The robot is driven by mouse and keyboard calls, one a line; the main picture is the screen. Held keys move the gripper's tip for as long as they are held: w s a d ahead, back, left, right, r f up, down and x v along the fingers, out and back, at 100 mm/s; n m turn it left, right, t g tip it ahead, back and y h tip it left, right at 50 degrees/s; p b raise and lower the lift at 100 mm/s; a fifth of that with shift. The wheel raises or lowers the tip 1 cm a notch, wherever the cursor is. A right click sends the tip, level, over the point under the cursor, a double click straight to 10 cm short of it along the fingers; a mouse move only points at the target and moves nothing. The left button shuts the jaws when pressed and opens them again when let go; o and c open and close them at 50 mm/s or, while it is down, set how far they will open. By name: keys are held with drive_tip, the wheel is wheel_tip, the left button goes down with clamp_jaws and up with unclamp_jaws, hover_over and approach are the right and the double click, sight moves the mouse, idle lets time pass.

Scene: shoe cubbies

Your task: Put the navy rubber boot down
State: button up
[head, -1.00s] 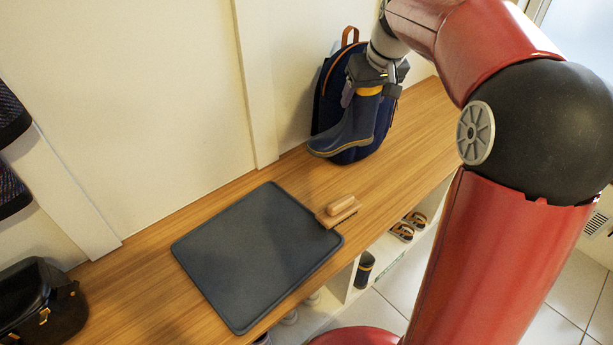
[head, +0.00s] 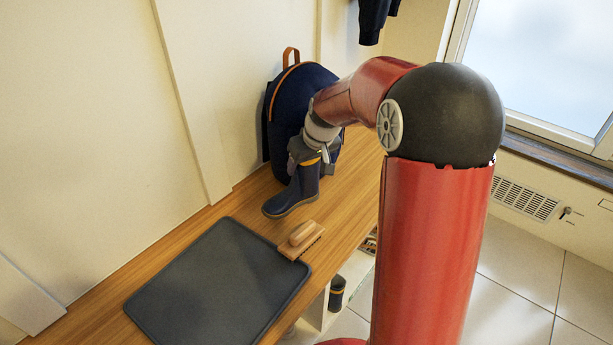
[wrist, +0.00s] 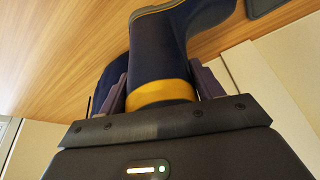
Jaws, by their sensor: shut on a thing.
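The navy rubber boot (head: 299,192) has a yellow band at its top and a grey sole. My gripper (head: 312,160) is shut on it near the yellow band. The boot hangs upright, toe pointing left, just in front of the backpack. Its sole is at or just above the wooden bench top (head: 245,200); I cannot tell whether they touch. In the wrist view, the fingers (wrist: 160,92) flank the boot's shaft (wrist: 158,62), and the yellow band (wrist: 160,92) lies between them.
A dark grey mat (head: 215,285) lies on the bench at the front left. A wooden brush (head: 300,240) lies at its far right corner, close to the boot. A navy backpack (head: 285,100) stands against the wall.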

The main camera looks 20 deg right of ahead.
sight(307, 176)
drive_tip(key=shift+f, duration=2.25)
drive_tip(key=o, duration=1.4)
drive_tip(key=shift+o, duration=0.2)
